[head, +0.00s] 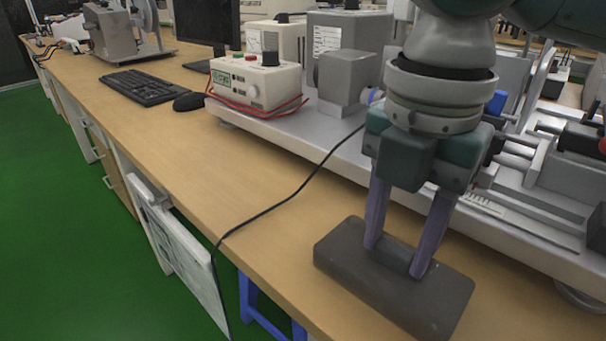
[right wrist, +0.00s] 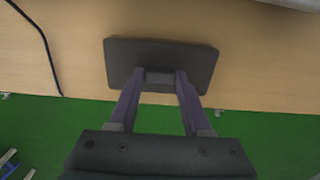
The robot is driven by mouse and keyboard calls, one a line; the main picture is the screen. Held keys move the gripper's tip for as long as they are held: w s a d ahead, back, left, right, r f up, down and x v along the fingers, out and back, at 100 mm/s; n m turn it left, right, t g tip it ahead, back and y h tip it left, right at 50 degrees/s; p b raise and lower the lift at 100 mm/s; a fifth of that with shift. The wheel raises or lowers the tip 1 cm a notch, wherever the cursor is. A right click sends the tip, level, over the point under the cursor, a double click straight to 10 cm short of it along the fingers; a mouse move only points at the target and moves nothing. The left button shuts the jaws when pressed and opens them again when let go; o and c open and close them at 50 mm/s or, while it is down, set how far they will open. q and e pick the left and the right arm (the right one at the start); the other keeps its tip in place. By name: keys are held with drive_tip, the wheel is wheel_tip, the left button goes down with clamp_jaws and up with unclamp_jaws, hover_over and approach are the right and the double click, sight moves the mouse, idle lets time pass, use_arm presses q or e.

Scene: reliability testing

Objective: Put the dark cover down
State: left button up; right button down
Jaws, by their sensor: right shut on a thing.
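The dark cover (head: 340,248) is a flat, dark grey rectangular plate with rounded corners, at the lower right of the head view. My right gripper (head: 394,260) points down with its two purplish fingers shut on a small raised grip in the middle of the cover. In the right wrist view the cover (right wrist: 162,52) lies flat between the fingertips (right wrist: 160,78), above or on the wooden table near its front edge. I cannot tell whether its underside touches the table. My left gripper is not in view.
The wooden table (head: 250,185) is bare left of the cover, crossed by a black cable (head: 285,201). A grey-white machine bed (head: 515,225) stands behind. A power supply with red wires (head: 255,83), a mouse (head: 188,101) and a keyboard (head: 145,87) sit further left. Green floor (head: 70,220) lies beyond the front edge.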

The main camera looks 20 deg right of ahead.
sight(395, 248)
drive_tip(key=shift+f, duration=0.1)
drive_tip(key=shift+c, duration=1.7)
unclamp_jaws()
wheel_tip(395, 248, up, 12)
drive_tip(key=p, duration=0.4)
